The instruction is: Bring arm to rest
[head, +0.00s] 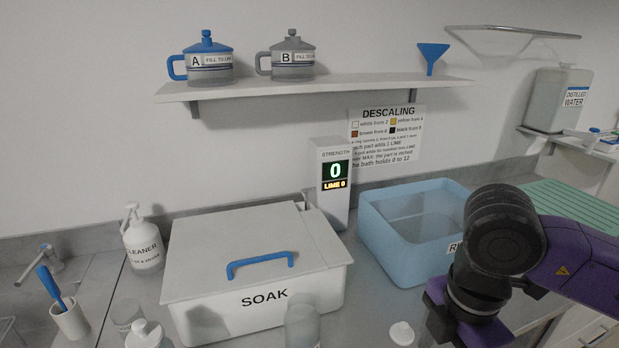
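My arm (578,262) comes in from the right edge, purple with dark joints. It bends down in front of the light blue rinse basin and hides part of the basin's front and its label. The arm runs out of the picture at the bottom right. My gripper's fingers do not show, so I cannot see whether it holds anything.
A lidded white SOAK bath (250,318) stands at centre left beside a strength meter (327,150) reading 0. The blue basin (395,255) is right of it. A shelf (330,87) hangs above.

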